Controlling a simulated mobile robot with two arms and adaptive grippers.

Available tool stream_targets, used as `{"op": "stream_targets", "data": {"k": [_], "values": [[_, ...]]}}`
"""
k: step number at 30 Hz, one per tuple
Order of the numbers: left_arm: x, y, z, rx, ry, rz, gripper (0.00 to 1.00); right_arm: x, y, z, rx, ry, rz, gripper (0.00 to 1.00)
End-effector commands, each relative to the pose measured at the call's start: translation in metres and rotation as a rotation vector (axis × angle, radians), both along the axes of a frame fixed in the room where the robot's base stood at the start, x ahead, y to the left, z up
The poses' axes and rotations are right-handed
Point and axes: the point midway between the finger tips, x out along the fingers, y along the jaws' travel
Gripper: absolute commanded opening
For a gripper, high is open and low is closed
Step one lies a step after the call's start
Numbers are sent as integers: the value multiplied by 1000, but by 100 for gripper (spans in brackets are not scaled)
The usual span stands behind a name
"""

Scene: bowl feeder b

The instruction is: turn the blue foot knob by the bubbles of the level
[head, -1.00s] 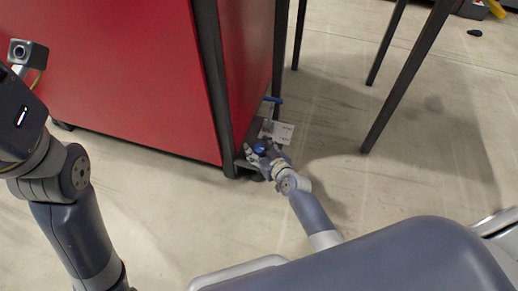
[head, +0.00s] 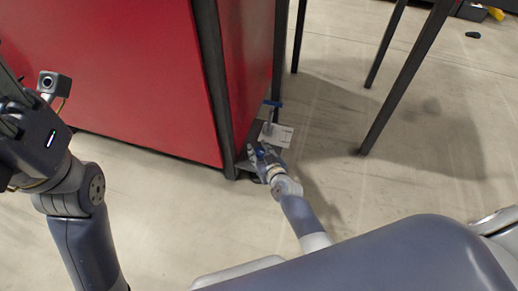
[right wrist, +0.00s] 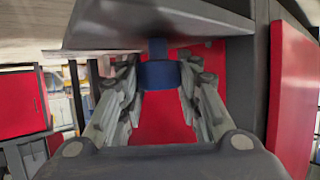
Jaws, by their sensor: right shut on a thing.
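The blue foot knob (right wrist: 158,74) sits under a grey plate in the right wrist view, on a short blue stem. My right gripper (right wrist: 158,80) is shut on it, with a finger on each side. In the head view my right gripper (head: 262,158) is low at the bottom corner of the red cabinet, and it mostly hides the knob there. I cannot make out the level or its bubbles. My left gripper (head: 12,95) is partly cut off at the left edge of the head view, and its fingertips are not clear.
The red cabinet (head: 110,75) with dark posts stands over the gripper. A second blue part (head: 272,103) and a pale plate (head: 277,134) are just behind it. Dark table legs (head: 400,75) stand to the right. Floor in front is clear.

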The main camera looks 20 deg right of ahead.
Motion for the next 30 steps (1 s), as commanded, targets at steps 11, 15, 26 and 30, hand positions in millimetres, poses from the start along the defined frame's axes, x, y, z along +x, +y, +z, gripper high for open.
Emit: {"op": "stream_targets", "data": {"k": [11,15,26,30], "values": [[0,0,0,1,-1,0,40,0,-1,-1,-1,0,-1,52],[0,0,0,1,0,0,40,0,0,-1,-1,0,0,52],[-1,0,0,1,-4,0,40,-15,-1,5,1,0,1,52],[-1,0,0,1,-3,0,40,-34,-3,13,0,1,-1,52]]}}
